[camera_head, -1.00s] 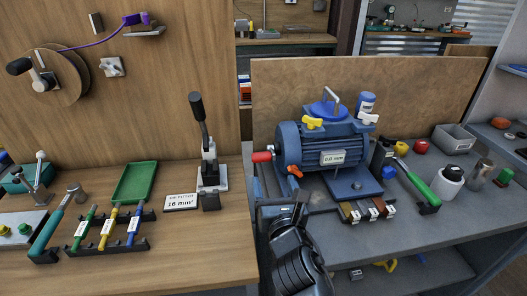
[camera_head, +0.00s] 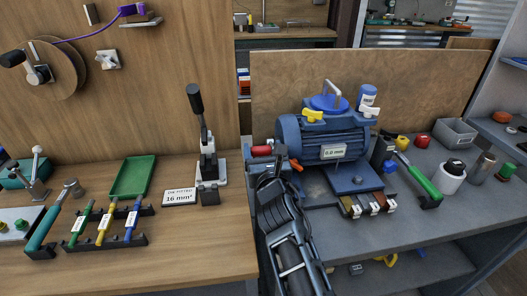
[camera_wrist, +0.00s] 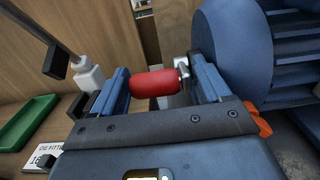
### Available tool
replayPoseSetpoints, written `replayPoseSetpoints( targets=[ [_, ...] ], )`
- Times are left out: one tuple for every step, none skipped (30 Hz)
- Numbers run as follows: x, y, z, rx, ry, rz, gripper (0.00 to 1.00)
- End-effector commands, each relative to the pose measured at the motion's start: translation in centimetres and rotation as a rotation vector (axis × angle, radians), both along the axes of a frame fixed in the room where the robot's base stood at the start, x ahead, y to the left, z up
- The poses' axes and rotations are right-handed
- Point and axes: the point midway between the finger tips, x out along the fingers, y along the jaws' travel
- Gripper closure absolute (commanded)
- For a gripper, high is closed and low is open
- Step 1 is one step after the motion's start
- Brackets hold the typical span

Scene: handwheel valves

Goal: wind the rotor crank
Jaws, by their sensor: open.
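The blue motor (camera_head: 325,140) stands on the right bench with a small white reading label on it. Its rotor crank has a red grip (camera_head: 262,150) sticking out to the left. In the wrist view the red grip (camera_wrist: 155,83) lies crosswise between my fingers, with a grey metal crank arm (camera_wrist: 183,70) at its right end. My gripper (camera_head: 266,163) is open at the red grip, and its fingers (camera_wrist: 158,88) stand to either side of the grip's ends. I cannot tell whether they touch it. The gripper hides part of the crank in the head view.
An orange lever (camera_head: 296,165) sits at the motor's lower left, close to my right finger. A black-handled press (camera_head: 207,150) stands on the wooden bench to the left. A green tray (camera_head: 132,177) and several coloured tools lie further left. A green-handled tool (camera_head: 420,178) lies right of the motor.

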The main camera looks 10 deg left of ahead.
Motion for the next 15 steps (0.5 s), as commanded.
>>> replayPoseSetpoints(
  targets=[
    [0.02,0.02,-0.01,0.0,0.0,0.0,0.23],
    [0.01,0.01,-0.01,0.0,0.0,0.0,0.23],
    [0.0,0.01,-0.02,0.0,0.0,0.0,0.23],
    [0.0,0.01,-0.01,0.0,0.0,0.0,0.23],
    [0.0,0.01,-0.01,0.0,0.0,0.0,0.23],
    [-0.01,0.01,-0.01,0.0,0.0,0.0,0.25],
    [-0.01,0.01,-0.01,0.0,0.0,0.0,0.28],
    [-0.01,0.01,-0.02,0.0,0.0,0.0,0.31],
    [-0.02,0.0,-0.02,0.0,0.0,0.0,0.35],
    [-0.02,0.0,-0.02,0.0,0.0,0.0,0.38],
    [-0.02,0.0,-0.02,0.0,0.0,0.0,0.41],
    [-0.02,0.0,-0.02,0.0,0.0,0.0,0.44],
    [-0.02,0.0,-0.02,0.0,0.0,0.0,0.47],
    [-0.03,0.0,-0.02,0.0,0.0,0.0,0.5],
    [-0.03,0.0,-0.02,0.0,0.0,0.0,0.54]
  ],
)
